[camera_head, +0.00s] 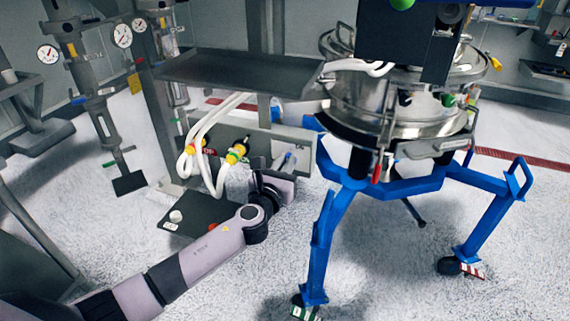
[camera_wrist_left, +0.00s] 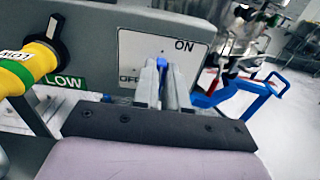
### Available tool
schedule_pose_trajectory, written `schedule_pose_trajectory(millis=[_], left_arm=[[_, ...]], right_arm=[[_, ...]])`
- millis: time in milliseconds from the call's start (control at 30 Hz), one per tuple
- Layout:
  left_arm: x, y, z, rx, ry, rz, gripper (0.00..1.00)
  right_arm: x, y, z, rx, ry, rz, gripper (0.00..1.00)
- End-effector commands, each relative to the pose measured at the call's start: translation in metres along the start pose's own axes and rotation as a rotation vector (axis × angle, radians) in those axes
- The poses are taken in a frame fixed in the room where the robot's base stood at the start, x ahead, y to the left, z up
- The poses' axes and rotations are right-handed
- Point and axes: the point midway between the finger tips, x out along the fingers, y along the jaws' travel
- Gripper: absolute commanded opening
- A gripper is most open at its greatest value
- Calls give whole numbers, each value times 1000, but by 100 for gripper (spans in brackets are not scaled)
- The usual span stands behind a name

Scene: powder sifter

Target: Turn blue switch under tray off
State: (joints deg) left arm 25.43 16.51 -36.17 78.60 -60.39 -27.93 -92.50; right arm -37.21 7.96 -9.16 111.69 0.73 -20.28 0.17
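The blue switch (camera_wrist_left: 162,62) is on a white plate (camera_wrist_left: 134,50) marked ON at upper right and OFF at lower left. In the head view this plate (camera_head: 306,150) is on a grey panel below the dark flat tray (camera_head: 235,70). My left gripper (camera_wrist_left: 163,82) is at the plate, its two fingers close together on either side of the blue switch. They hide most of the switch, so its exact angle is unclear. The left gripper (camera_head: 284,166) also shows small in the head view. My right gripper is not in view.
A yellow fitting with a black knob (camera_wrist_left: 52,38) and a green LOW label (camera_wrist_left: 65,82) are left of the plate. White hoses (camera_head: 200,135) hang below the tray. The sifter's blue leg frame (camera_head: 325,240) stands close on the right. Floor in front is clear.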

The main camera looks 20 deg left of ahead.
Motion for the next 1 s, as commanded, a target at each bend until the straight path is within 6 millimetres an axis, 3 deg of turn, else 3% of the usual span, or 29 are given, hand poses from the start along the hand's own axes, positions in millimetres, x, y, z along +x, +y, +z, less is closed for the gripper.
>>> schedule_pose_trajectory(millis=[467,1000], left_arm=[[0,0,-2,-56,1,0,0],[-1,7,-5,-493,2,1,0]], right_arm=[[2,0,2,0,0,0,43],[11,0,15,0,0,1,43]])
